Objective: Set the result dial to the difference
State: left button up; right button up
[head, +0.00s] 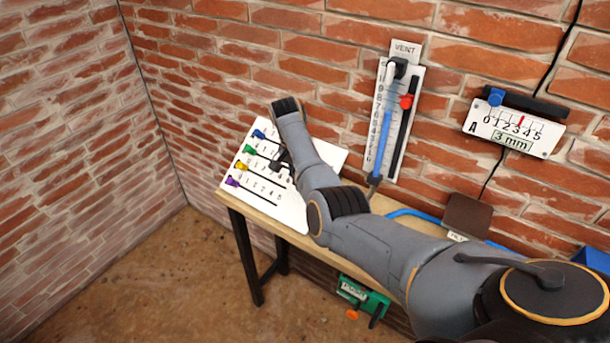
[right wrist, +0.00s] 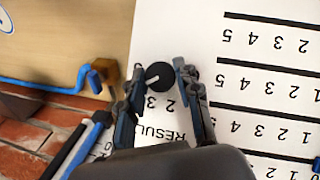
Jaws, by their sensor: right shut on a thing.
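The result dial is a small black round knob (right wrist: 158,73) with a white pointer line, on a white board (right wrist: 172,25). My right gripper (right wrist: 160,85) is shut on this knob, with a finger on each side. In the right wrist view the printed word RESULT and some digits show below the knob, upside down or partly covered by the gripper. The pointer slants toward the lower left there; its exact reading cannot be told. In the head view the board (head: 314,151) lies on the table, and my right arm hides the dial. My left gripper is not in view.
The board carries blue (head: 258,134), green (head: 248,149), yellow (head: 241,166) and purple (head: 232,181) sliders. On the brick wall hang a VENT tube gauge (head: 417,80) with a red marker and scale A (head: 514,132), reading "3 mm". A green device (head: 362,299) hangs below the table (head: 262,228).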

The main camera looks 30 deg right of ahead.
jog(key=shift+f, duration=0.1)
dwell(0.5)
jog(key=o, duration=1.1)
jog(key=shift+o, duration=0.2)
jog(key=shift+w+r, duration=0.1)
jog(key=shift+r, duration=0.4)
jog(key=v, duration=1.1)
jog(key=shift+s, duration=0.2)
